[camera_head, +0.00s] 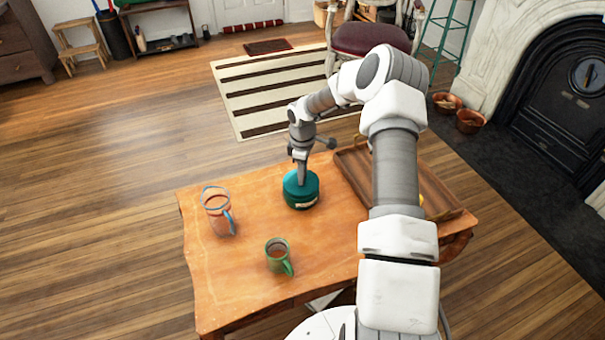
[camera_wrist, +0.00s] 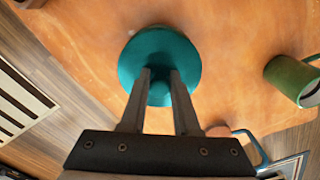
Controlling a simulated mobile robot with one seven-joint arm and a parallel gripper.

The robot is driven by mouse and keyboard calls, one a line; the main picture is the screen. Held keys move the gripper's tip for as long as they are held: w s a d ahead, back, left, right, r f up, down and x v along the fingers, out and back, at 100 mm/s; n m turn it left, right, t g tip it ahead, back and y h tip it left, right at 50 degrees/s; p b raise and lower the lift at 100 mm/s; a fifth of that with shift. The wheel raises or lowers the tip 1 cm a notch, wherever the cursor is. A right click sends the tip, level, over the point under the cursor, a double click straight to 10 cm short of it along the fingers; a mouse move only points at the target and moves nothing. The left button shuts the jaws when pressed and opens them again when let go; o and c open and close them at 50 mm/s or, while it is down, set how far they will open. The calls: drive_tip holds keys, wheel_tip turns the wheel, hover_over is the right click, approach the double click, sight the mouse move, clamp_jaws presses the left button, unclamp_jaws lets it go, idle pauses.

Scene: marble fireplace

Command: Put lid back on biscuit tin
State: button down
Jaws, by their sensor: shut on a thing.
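The teal biscuit tin (camera_head: 300,203), round with a pale label on its side, stands upright on the wooden table. Its teal lid (camera_head: 298,181) is at the top of the tin; I see no clear gap between them, but cannot tell if it is fully seated. My gripper (camera_head: 302,176) points down over the lid from above. In the wrist view my gripper (camera_wrist: 160,76) has its two fingers over the round teal lid (camera_wrist: 150,45), shut on it near the middle. The gripped part is mostly hidden by the fingers. The lid hides the tin there.
A wooden tray (camera_head: 362,180) lies to the right, partly behind my arm. The table's left side is mostly clear.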

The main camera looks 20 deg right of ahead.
drive_tip(key=shift+c, duration=0.4)
unclamp_jaws()
idle(0.4)
drive_tip(key=shift+r+p, duration=2.45)
drive_tip(key=shift+r, duration=1.1)
clamp_jaws()
drive_tip(key=shift+f, duration=0.25)
